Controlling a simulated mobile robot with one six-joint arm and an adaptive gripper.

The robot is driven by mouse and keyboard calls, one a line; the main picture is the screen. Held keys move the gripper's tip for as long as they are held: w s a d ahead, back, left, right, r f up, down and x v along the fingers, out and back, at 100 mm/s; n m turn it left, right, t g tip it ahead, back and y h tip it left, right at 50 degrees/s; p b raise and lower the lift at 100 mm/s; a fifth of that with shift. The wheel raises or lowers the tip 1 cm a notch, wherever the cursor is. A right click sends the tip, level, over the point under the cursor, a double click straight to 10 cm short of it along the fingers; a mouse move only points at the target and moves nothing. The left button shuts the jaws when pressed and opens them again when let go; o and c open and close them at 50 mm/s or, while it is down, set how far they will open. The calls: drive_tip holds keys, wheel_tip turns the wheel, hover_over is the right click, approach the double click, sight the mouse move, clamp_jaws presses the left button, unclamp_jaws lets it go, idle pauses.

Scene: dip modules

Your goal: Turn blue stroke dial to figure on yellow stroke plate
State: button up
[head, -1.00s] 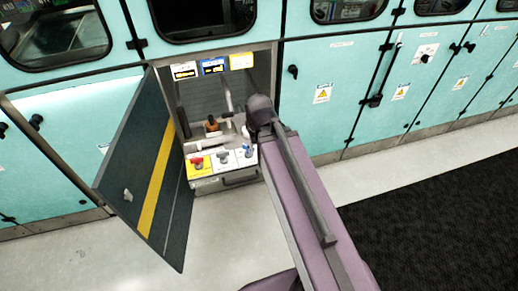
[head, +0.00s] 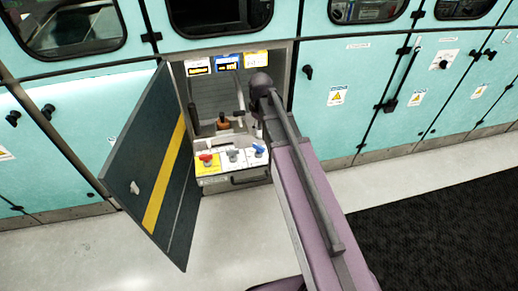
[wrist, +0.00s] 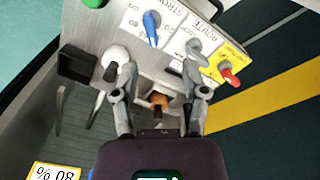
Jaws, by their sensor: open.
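The blue stroke dial (head: 259,150) is on the right of a dial panel inside the open cabinet. In the wrist view the blue dial (wrist: 151,28) is at top centre, on a white label reading STROKE. The yellow stroke plate (head: 256,59) is the right one of three plates above the cabinet opening. In the wrist view a yellow plate (wrist: 55,171) at bottom left reads "80 %". My gripper (wrist: 160,92) is open, its fingers apart around the view of an orange-brown knob (wrist: 158,101); contact cannot be told. The blue dial lies beyond the fingertips.
A grey dial (wrist: 195,47) and a red dial (wrist: 229,77) on yellow stand beside the blue one. A white knob (wrist: 115,58) is close to the left finger. The dark cabinet door (head: 150,180) stands open at left. Floor (head: 235,235) before the cabinet is clear.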

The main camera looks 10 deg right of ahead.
sight(259, 146)
drive_tip(key=w+n, duration=0.1)
drive_tip(key=w, duration=0.2)
drive_tip(key=shift+f+n, duration=0.3)
drive_tip(key=shift+n, duration=0.1)
drive_tip(key=shift+f+b, duration=0.15)
drive_tip(key=shift+b, duration=0.15)
wheel_tip(259, 146, down, 14)
drive_tip(key=b, duration=1.3)
drive_tip(key=shift+r, duration=0.2)
drive_tip(key=shift+b, duration=0.3)
clamp_jaws()
